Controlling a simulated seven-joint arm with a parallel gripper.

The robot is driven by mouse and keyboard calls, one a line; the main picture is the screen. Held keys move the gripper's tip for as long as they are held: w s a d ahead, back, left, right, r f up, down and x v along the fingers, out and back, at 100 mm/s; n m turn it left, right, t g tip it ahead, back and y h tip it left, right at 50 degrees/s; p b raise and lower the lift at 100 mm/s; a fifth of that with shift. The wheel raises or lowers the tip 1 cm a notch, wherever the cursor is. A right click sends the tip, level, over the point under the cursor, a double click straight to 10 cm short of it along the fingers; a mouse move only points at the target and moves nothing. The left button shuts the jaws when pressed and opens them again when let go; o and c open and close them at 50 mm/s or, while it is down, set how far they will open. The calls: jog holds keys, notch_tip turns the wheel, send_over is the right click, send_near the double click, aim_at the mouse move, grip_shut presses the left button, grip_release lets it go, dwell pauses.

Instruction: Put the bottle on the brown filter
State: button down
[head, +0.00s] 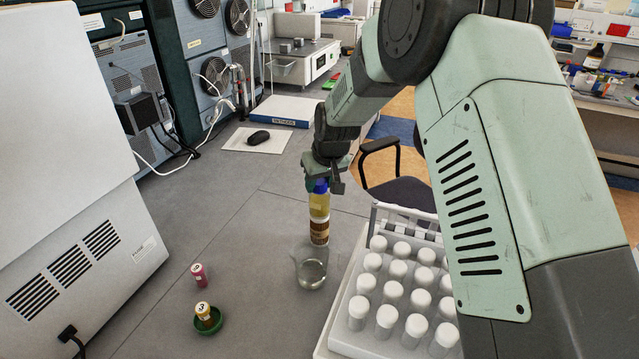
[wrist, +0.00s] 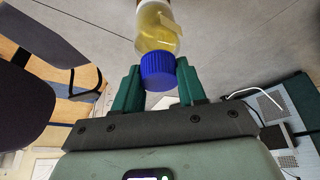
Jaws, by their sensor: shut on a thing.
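The bottle (head: 319,205) has a blue cap and yellow contents, and it hangs roughly upright below my gripper (head: 322,183). My gripper is shut on its blue cap, which shows between the green fingers in the wrist view (wrist: 157,70). The bottle's lower end is outside the wrist view. In the head view a brown banded cylinder (head: 319,232) appears directly under the bottle and in line with it. I cannot tell whether the two touch. A brown vial with a white numbered top (head: 204,311) stands in a green holder (head: 209,325) at the lower left.
A clear glass vessel (head: 311,272) stands just below the brown cylinder. A rack with several white-capped tubes (head: 350,280) is close on the right. A pink vial (head: 198,274) stands left. A large white machine (head: 90,250) fills the left edge. The grey bench between is clear.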

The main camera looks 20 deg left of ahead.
jog(key=shift+f, duration=0.3)
jog(key=shift+f, duration=0.1)
jog(key=c, duration=0.6)
grip_release()
jog(key=shift+c, duration=0.2)
jog(key=v, duration=1.2)
jog(key=shift+d, duration=0.1)
